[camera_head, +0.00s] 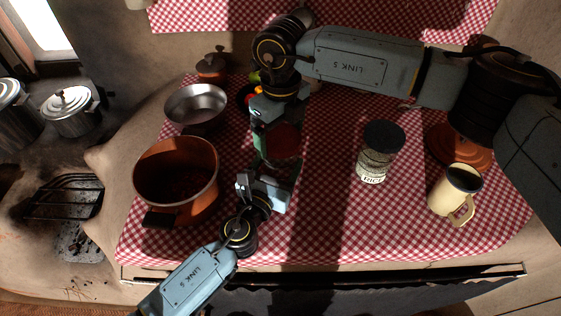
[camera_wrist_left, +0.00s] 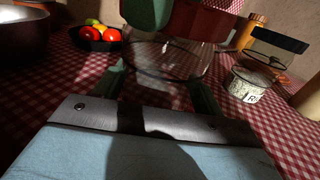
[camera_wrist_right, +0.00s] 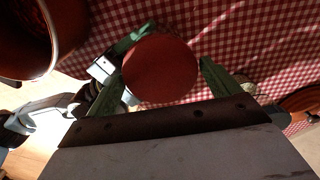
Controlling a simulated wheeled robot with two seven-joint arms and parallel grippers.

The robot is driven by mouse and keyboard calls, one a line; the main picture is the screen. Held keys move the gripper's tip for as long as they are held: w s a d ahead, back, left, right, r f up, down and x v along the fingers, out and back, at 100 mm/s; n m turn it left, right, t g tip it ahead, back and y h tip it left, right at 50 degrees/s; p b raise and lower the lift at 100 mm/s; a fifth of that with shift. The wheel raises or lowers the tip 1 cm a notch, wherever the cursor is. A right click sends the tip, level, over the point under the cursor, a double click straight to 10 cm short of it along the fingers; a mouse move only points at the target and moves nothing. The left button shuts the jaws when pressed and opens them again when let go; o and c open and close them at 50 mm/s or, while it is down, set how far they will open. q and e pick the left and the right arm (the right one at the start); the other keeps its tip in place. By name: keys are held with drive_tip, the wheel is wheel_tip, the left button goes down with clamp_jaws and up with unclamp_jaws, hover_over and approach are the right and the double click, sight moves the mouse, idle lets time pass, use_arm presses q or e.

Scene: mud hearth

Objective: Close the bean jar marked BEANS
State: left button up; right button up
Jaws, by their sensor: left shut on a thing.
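A clear glass jar (camera_wrist_left: 165,62) stands between the fingers of my left gripper (camera_wrist_left: 160,88), which is shut on it. Its BEANS marking does not show. A round red lid (camera_wrist_right: 160,68) lies between the green fingers of my right gripper (camera_wrist_right: 162,78), which touch it on both sides. In the left wrist view the red lid (camera_wrist_left: 205,20) is over the jar's top; I cannot tell whether it is seated. In the head view the lid (camera_head: 284,142) is partly covered by my right gripper (camera_head: 275,135), and my left gripper (camera_head: 268,190) is just in front.
A copper pot (camera_head: 176,213) and a steel bowl (camera_head: 196,106) stand left of the grippers. A dark-lidded jar marked RICE (camera_head: 374,168) and a cream mug (camera_head: 450,196) stand to the right. A dark bowl of fruit (camera_wrist_left: 92,40) is behind. The checked cloth (camera_head: 325,225) is clear in front.

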drive_tip(key=shift+o, duration=1)
drive_tip(key=shift+r, duration=0.1)
wheel_tip(320, 180, up, 12)
use_arm(q)
drive_tip(key=o, duration=1.9)
drive_tip(key=shift+o, duration=0.2)
drive_tip(key=shift+s, duration=0.1)
drive_tip(key=v, duration=1.3)
drive_tip(key=shift+s+a+b, duration=0.1)
drive_tip(key=shift+b, duration=0.2)
use_arm(e)
drive_tip(key=shift+f, duration=0.35)
